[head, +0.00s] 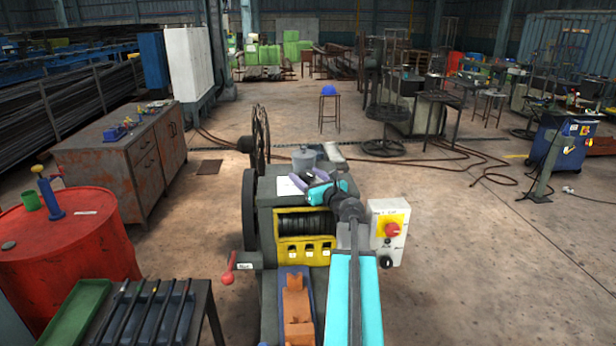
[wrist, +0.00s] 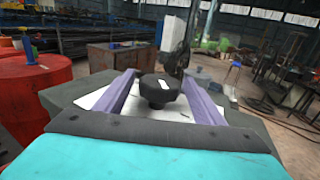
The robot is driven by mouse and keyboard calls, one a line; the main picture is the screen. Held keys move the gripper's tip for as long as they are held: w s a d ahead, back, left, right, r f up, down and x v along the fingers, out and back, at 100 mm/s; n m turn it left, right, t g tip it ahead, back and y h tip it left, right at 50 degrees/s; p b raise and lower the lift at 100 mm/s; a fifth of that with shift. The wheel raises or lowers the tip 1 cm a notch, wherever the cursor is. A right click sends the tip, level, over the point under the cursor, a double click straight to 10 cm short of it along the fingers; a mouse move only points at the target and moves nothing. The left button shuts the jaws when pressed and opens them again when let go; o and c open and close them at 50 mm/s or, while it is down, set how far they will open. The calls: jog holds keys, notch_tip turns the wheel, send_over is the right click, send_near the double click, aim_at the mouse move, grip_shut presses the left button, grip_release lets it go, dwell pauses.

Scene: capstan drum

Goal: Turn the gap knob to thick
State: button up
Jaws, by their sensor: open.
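The gap knob (wrist: 158,92) is a dark faceted knob with a white pointer mark, on top of the machine over a white plate (wrist: 96,99). My gripper (wrist: 158,78) is open, with its two purple fingers on either side of the knob and visible space between each finger and the knob. In the head view my gripper (head: 312,182) is over the top of the dark machine (head: 264,196), and the knob is hard to make out there. No thick or thin label is readable in either view.
A control box (head: 390,232) with a red and yellow switch is right of my arm. A red-handled lever (head: 229,268) sticks out on the machine's left. A grey lidded pot (head: 303,160) and a spoked wheel (head: 261,138) stand just behind. A red drum (head: 70,255) is at left.

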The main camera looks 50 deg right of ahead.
jog(key=c, duration=1)
jog(key=shift+d, duration=0.2)
jog(key=shift+c, duration=0.4)
jog(key=shift+a, duration=0.2)
jog(key=shift+a+m+g+h, duration=0.1)
jog(key=shift+m+g+h, duration=0.4)
jog(key=shift+h, duration=0.4)
jog(key=shift+m+h, duration=0.3)
jog(key=shift+m+g+h+p, duration=0.55)
jog(key=shift+m+g+h, duration=0.8)
jog(key=shift+h, duration=0.65)
jog(key=shift+m+g+h+p, duration=0.45)
jog(key=shift+m+g+h, duration=1)
jog(key=shift+m+h, duration=0.1)
